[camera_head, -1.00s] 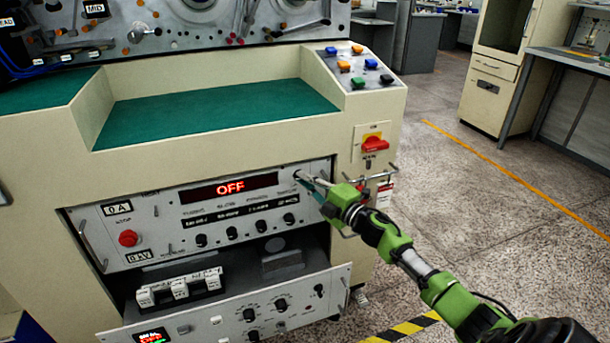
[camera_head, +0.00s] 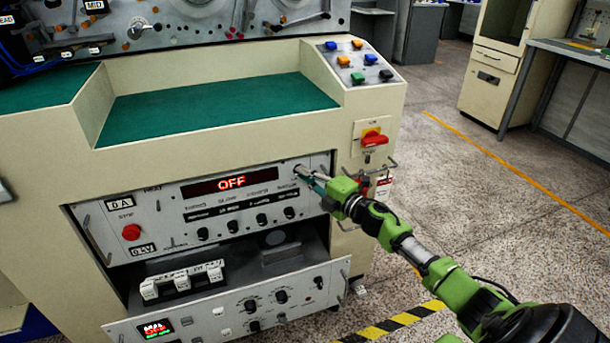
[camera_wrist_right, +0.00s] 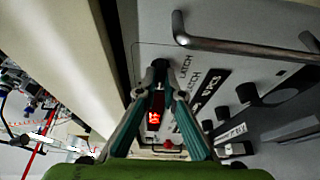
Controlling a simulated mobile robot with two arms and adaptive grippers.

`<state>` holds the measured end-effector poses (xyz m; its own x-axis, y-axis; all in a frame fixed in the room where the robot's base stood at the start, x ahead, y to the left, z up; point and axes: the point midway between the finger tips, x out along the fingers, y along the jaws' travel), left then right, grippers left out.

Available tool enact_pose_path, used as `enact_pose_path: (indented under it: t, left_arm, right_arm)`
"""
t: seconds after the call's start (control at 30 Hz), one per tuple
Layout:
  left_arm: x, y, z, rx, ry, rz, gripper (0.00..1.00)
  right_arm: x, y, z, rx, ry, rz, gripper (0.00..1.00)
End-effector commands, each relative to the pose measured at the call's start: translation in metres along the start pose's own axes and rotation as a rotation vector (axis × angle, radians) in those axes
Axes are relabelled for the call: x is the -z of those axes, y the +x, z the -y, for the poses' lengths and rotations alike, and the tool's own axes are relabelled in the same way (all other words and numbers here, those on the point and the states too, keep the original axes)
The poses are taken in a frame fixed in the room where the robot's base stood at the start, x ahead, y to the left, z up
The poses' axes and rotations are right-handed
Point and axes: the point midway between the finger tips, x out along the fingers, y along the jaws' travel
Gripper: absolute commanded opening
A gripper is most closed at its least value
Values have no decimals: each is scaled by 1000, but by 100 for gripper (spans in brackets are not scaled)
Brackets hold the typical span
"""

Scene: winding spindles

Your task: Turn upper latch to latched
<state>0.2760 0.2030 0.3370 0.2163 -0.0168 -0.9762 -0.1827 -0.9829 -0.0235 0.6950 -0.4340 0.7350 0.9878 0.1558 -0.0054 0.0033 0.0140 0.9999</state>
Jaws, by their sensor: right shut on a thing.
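The upper latch is at the top right corner of the upper panel (camera_head: 165,203), beside the red OFF display (camera_head: 232,182). My right gripper (camera_head: 299,174) is at that corner, with its fingers closed around the small latch and hiding it. In the right wrist view the fingertips (camera_wrist_right: 161,68) meet next to the printed LATCH labels (camera_wrist_right: 184,72). The latch's angle cannot be made out. My left gripper is in neither view.
A metal handle (camera_wrist_right: 240,46) stands out from the panel close to the fingers. A red rotary switch (camera_head: 372,138) is above and right of my gripper. A lower panel (camera_head: 215,308) juts out below. The floor at right is clear.

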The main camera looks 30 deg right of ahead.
Motion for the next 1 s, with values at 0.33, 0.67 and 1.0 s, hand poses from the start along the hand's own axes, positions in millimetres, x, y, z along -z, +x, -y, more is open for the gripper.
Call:
enact_pose_path:
  t: [0.33, 0.67, 1.0]
  left_arm:
    - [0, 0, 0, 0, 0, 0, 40]
    - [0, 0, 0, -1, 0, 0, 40]
    - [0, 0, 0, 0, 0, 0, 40]
  right_arm:
    - [0, 0, 0, 1, -1, -1, 25]
    - [0, -21, 2, 3, -2, -1, 25]
    - [1, -77, 3, 4, 0, -1, 25]
